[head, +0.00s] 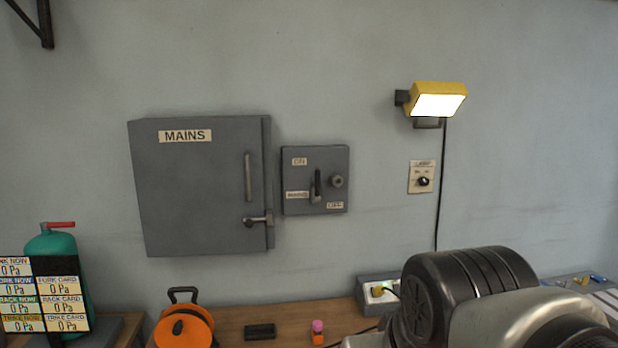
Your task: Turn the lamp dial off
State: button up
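The lamp dial (424,181) is a small black knob on a beige plate (414,188) on the wall. The plate has a label that seems to read LAMP, and smaller marks above the knob too small to read surely. The yellow lamp (438,98) above it is lit, with a bright white face. A black cable (441,200) runs from the lamp down the wall, just right of the plate. My arm fills the lower right, below the dial and apart from it. My gripper is not visible.
A grey MAINS cabinet (196,190) and a grey switch box (315,180) with ON and OFF labels are left of the dial. Below, a bench (285,318) bears an orange reel (183,328) and a socket block (378,291). The wall around the dial is clear.

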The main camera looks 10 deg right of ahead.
aim_at(424, 180)
jog(key=i+l+u, duration=0.1)
jog(key=l, duration=0.3)
jog(key=i+l, duration=0.1)
jog(key=l, duration=0.25)
jog(key=i+l+u, duration=0.15)
jog(key=l, duration=0.25)
jog(key=l+u, duration=0.1)
jog(key=l, duration=0.6)
jog(key=k+l+u, duration=0.15)
jog(key=l, duration=0.55)
jog(key=i, duration=0.25)
